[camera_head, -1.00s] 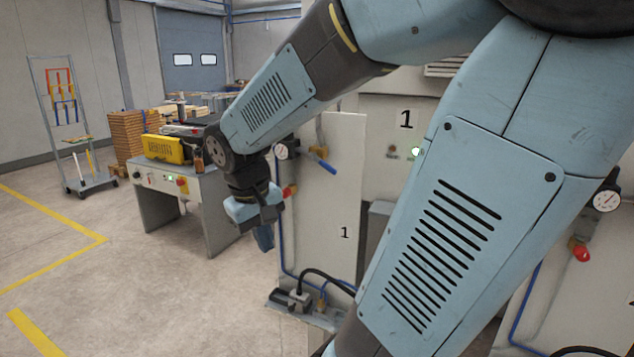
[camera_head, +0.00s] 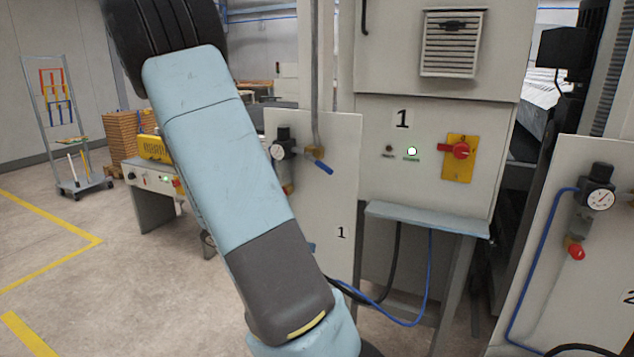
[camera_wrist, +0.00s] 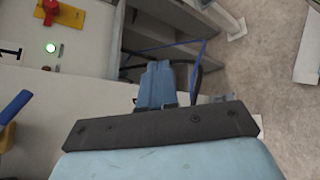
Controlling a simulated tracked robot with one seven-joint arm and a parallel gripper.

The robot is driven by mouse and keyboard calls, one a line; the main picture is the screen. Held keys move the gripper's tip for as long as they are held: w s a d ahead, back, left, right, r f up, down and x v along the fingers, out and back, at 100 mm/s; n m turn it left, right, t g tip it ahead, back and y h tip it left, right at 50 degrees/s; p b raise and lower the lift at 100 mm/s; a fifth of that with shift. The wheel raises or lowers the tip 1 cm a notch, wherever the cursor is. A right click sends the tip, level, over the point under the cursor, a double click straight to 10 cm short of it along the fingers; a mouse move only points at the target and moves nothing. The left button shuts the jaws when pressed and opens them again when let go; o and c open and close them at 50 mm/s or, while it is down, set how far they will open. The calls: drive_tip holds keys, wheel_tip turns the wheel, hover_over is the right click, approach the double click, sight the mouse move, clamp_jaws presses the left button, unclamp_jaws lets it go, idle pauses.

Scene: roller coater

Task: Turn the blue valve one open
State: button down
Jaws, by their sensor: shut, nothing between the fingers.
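The blue valve one is a blue lever handle (camera_head: 323,167) on a brass fitting at the upper right of the white panel marked 1 (camera_head: 341,205). The lever slants down to the right. In the wrist view the blue handle (camera_wrist: 15,106) shows at the left edge, with its brass fitting below it. My gripper (camera_wrist: 157,70) shows in the wrist view with its blue fingers shut and empty. It is to the right of the handle and apart from it. In the head view my arm hides most of the gripper and the panel's lower left.
A gauge and regulator (camera_head: 281,143) sit left of the valve. A second panel (camera_head: 590,270) is at right.

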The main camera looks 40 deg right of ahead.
sight(319, 163)
drive_tip(key=w+d+r+n+t+h, duration=0.2)
drive_tip(key=w+d+n+t+h, duration=0.2)
drive_tip(key=w+n+t+h, duration=0.65)
drive_tip(key=s+d+r+m+g+h, duration=0.1)
drive_tip(key=d+r+g+h, duration=0.2)
drive_tip(key=d+r, duration=0.5)
drive_tip(key=shift+d+r+m+g+h, duration=0.15)
drive_tip(key=shift+r+m+g+h, duration=0.25)
drive_tip(key=shift+r, duration=0.3)
drive_tip(key=shift+s, duration=0.1)
